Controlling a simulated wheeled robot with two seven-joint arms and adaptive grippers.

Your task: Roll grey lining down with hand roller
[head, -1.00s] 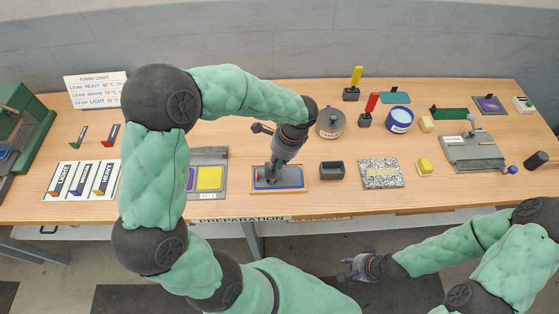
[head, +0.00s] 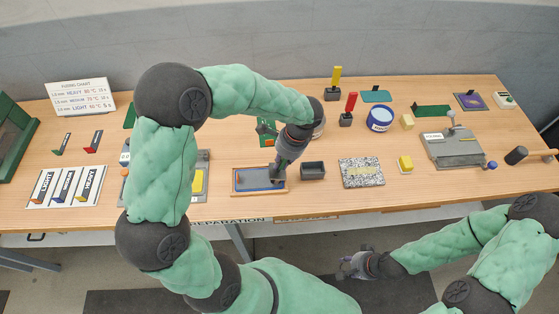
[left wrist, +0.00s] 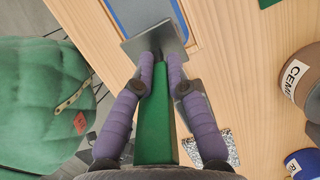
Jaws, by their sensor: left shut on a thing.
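My left gripper (head: 277,184) is low over the right end of a wooden-framed board (head: 236,192) with a blue bed. In the left wrist view the left gripper (left wrist: 160,60) is shut on the green handle (left wrist: 155,125) of a tool with a flat-looking grey head (left wrist: 155,42). An orange piece (head: 240,180) shows at the board's left end. My right gripper (head: 350,268) is empty and seems open, off the table's front edge.
A dark open box (head: 313,170) stands close right of the board, then a speckled slab (head: 362,172) and a yellow block (head: 405,163). Behind are a blue-and-white tub (head: 380,118) and a pot partly hidden by my arm. A press-like fixture (head: 455,148) is at right.

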